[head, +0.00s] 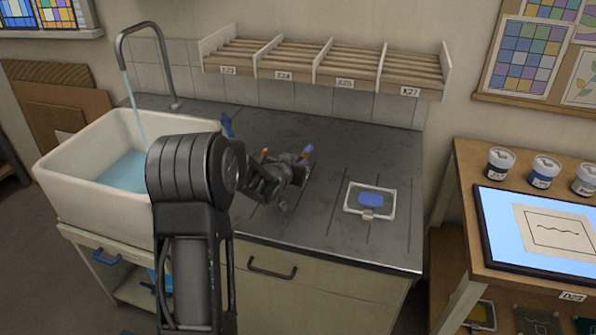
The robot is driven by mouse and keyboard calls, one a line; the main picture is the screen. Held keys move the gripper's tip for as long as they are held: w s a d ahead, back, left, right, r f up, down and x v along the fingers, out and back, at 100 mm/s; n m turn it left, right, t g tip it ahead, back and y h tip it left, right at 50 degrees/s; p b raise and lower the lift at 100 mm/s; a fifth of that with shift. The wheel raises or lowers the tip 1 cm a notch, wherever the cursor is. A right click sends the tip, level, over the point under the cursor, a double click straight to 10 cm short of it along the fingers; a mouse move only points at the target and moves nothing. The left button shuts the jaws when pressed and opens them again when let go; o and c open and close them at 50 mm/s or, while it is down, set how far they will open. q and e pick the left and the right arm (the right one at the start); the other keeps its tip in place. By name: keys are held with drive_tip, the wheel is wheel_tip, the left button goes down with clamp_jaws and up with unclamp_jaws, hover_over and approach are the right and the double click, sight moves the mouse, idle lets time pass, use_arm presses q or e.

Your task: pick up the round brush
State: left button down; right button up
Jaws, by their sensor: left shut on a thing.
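My left gripper (290,176) reaches over the dark worktop to the right of the sink and is shut on a thin thing, which I take to be the round brush. The fingers and wrist hide most of it. A blue tip (307,151) shows just above the fingers, and a small orange tip (265,153) shows to their left. I cannot tell which of these tips belongs to the held brush, or whether it is clear of the worktop. My right gripper is not in view.
A white sink (85,155) with running water stands at the left. A blue-handled thing (227,124) is behind my arm. A small framed tray with a blue patch (354,211) lies right of the gripper. A slatted rack (330,68) hangs on the wall. A lit panel (497,240) and jars are at right.

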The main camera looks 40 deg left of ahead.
use_arm(q)
wheel_tip(320, 180, up, 8)
drive_tip(key=shift+f+b, duration=0.25)
drive_tip(key=shift+b, duration=0.05)
drive_tip(key=shift+f, duration=0.1)
idle(0.5)
